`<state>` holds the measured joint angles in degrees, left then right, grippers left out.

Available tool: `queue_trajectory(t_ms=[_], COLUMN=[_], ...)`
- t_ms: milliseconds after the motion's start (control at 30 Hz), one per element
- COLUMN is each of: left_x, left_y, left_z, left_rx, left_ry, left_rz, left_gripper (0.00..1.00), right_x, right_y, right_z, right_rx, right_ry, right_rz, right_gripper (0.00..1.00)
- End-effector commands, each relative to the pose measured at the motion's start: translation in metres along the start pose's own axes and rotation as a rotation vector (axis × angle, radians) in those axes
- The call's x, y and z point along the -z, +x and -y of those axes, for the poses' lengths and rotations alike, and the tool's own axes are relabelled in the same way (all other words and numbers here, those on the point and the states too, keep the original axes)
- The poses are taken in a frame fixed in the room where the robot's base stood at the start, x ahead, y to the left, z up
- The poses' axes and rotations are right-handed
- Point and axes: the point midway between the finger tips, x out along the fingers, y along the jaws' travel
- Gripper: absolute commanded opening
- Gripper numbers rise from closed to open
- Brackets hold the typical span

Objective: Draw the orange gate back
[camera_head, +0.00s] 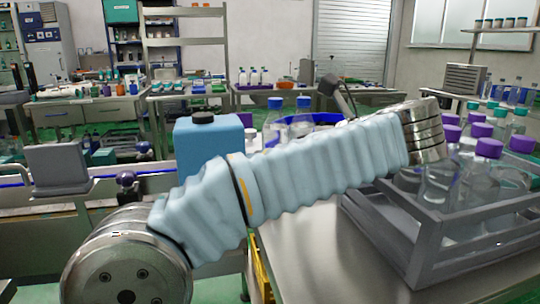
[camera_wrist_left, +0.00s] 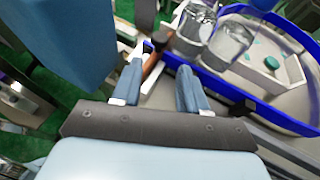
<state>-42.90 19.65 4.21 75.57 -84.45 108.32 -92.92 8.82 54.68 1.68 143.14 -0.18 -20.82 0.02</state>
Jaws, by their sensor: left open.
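In the left wrist view, a short orange-brown piece (camera_wrist_left: 151,77), which looks like the orange gate, stands between the two blue fingers of my left gripper (camera_wrist_left: 160,80). The fingers are apart on either side of it, with a gap to the right-hand finger. I cannot tell whether the left-hand finger touches it. A dark knob-like end shows at its top. In the head view my pale blue left arm crosses the middle, and the gate and the gripper's fingertips cannot be made out. My right gripper is in neither view.
A blue rail (camera_wrist_left: 215,83) curves beside the gate, with clear bottles (camera_wrist_left: 229,46) inside it. A large blue box (camera_head: 208,140) stands behind my arm. A grey crate (camera_head: 455,235) of purple-capped bottles stands at the right on a bare metal table (camera_head: 310,255).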

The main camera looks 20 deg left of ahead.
Motion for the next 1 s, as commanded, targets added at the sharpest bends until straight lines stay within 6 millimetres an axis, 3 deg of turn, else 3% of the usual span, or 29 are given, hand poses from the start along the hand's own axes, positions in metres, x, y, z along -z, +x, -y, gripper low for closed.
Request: queue_trajectory(t_ms=[200,433,867,1000], left_x=[0.002,0.001,0.000,0.000], left_y=[0.054,0.091,0.102,0.102], left_z=[-0.001,0.000,0.000,0.000], left_rx=[-0.003,-0.002,0.000,0.000], left_ry=[-0.001,0.001,0.000,0.000], left_rz=[-0.001,0.000,0.000,0.000], left_gripper=[0.43,0.43,0.43,0.22], right_x=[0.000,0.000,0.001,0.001], right_y=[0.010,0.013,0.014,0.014], right_z=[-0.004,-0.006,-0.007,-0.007], right_rx=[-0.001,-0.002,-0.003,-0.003], right_ry=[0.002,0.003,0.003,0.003], right_rz=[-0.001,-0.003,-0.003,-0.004], right_gripper=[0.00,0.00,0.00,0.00])
